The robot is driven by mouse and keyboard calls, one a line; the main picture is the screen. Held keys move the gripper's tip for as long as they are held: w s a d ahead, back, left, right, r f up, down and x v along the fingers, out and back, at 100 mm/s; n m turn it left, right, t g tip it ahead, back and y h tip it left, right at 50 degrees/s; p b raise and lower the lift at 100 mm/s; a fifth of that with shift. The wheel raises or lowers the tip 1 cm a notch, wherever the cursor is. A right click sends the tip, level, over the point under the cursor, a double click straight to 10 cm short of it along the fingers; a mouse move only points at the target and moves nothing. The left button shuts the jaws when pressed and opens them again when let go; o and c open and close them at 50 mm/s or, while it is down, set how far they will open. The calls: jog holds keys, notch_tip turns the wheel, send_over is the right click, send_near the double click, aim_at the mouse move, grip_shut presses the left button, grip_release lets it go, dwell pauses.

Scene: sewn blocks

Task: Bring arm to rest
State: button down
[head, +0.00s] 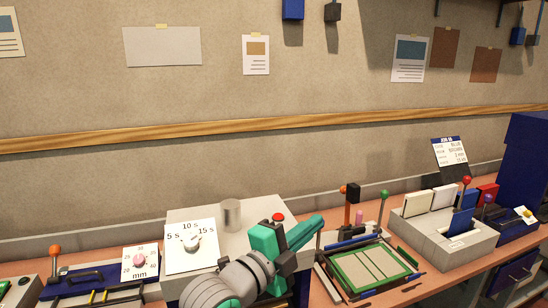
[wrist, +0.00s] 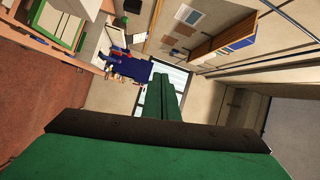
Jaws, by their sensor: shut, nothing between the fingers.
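My arm reaches up from the bottom middle of the head view, in front of the grey box with the dial. My gripper (head: 312,226) has teal-green fingers pointing up and to the right, above the bench. The fingers are closed together with nothing between them. In the wrist view the gripper (wrist: 182,98) also shows as closed green fingers, pointing out into open room space and touching nothing.
A grey box (head: 185,215) with a dial and red button stands close behind my arm. To the right are a green-framed tray (head: 338,268), upright levers and a grey slotted holder (head: 470,246). A lever panel (head: 75,283) lies left. The air above the bench is clear.

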jog(key=s+a+f+n+t+y, duration=0.15)
jog(key=s+f+n+y, duration=0.25)
jog(key=f+n, duration=0.5)
jog(key=s+a+f+n+t+y, duration=0.15)
jog(key=s+f+n+y, duration=0.35)
jog(key=f, duration=0.6)
jog(key=s+a+f+n+t+y, duration=0.1)
jog(key=s+f+n+t+y, duration=0.15)
jog(key=f+n, duration=0.7)
jog(key=s+a+f+g, duration=0.1)
jog(key=s+f, duration=0.2)
jog(key=s, duration=0.6)
jog(key=s+a+f+g, duration=0.1)
jog(key=s+f, duration=0.3)
jog(key=s, duration=0.6)
jog(key=s+a+f+g+y, duration=0.1)
jog(key=s+f, duration=0.3)
jog(key=s, duration=0.6)
jog(key=shift+a+n+g, duration=0.35)
jog(key=shift+s+a, duration=0.1)
dwell(1.7)
